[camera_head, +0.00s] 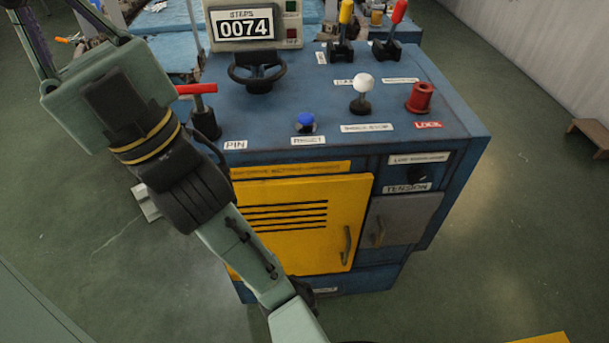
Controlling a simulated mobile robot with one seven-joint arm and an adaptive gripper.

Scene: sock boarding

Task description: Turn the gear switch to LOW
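No label that I can read names the gear switch for certain. A dark round knob (416,174) sits on the front of the blue machine (440,105), under a white label (419,158) too small to read surely and above the TENSION label (407,188). Its setting is too dark to tell. My gripper (68,40) appears to be at the upper left, on the end of my arm. Two dark bars reach up from its green body and the top edge cuts them off. It is left of the machine and apart from the knob; its fingertips are hidden.
A red T-handle (197,89), blue button (305,121), white-topped lever (363,82), red knob (420,97), handwheel (258,73), and yellow (346,12) and red (398,12) levers stand on top. The yellow door (300,228) is partly behind my arm.

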